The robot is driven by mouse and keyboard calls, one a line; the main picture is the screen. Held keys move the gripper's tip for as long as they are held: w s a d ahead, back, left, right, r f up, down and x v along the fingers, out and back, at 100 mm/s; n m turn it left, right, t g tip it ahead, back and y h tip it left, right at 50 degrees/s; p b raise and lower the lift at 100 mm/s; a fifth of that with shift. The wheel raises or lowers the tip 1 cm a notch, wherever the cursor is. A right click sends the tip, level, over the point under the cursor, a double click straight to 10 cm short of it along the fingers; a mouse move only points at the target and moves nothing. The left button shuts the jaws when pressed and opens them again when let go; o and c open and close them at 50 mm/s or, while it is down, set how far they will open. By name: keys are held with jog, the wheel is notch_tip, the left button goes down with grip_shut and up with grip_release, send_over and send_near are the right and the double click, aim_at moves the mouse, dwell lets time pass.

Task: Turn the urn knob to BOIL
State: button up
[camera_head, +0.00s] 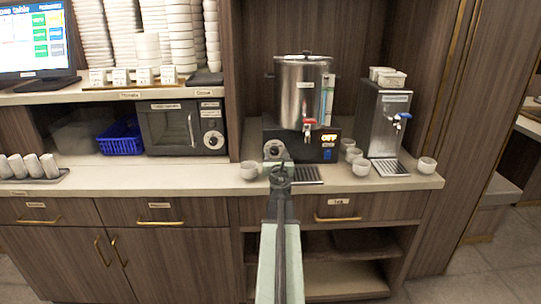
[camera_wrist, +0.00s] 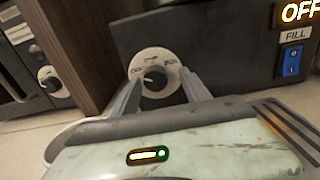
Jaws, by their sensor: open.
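The urn (camera_head: 303,90) is a steel cylinder on a black base at the middle of the counter, with a red-handled tap and a lit display (camera_head: 329,138) reading OFF. Its knob (camera_wrist: 154,78) is a dark dial on a round pale plate at the left of the base front. The dial marker points toward the left side of the plate; the small lettering is hard to read. My gripper (camera_wrist: 158,93) is open, with one finger at each side of the knob plate. I cannot tell whether the fingers touch it.
A blue FILL switch (camera_wrist: 292,61) is right of the knob. A microwave (camera_head: 183,127) stands at left.

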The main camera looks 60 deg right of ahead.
jog(key=shift+w+a, duration=0.2)
jog(key=shift+w, duration=0.05)
grip_shut()
jog(key=shift+w, duration=0.1)
jog(key=m, duration=0.5)
jog(key=shift+m, duration=0.4)
jog(key=m, duration=0.6)
jog(key=shift+a, duration=0.1)
jog(key=m, duration=0.6)
jog(key=shift+m, duration=0.3)
jog(key=m, duration=0.5)
jog(key=shift+r, duration=0.1)
jog(key=shift+m, duration=0.3)
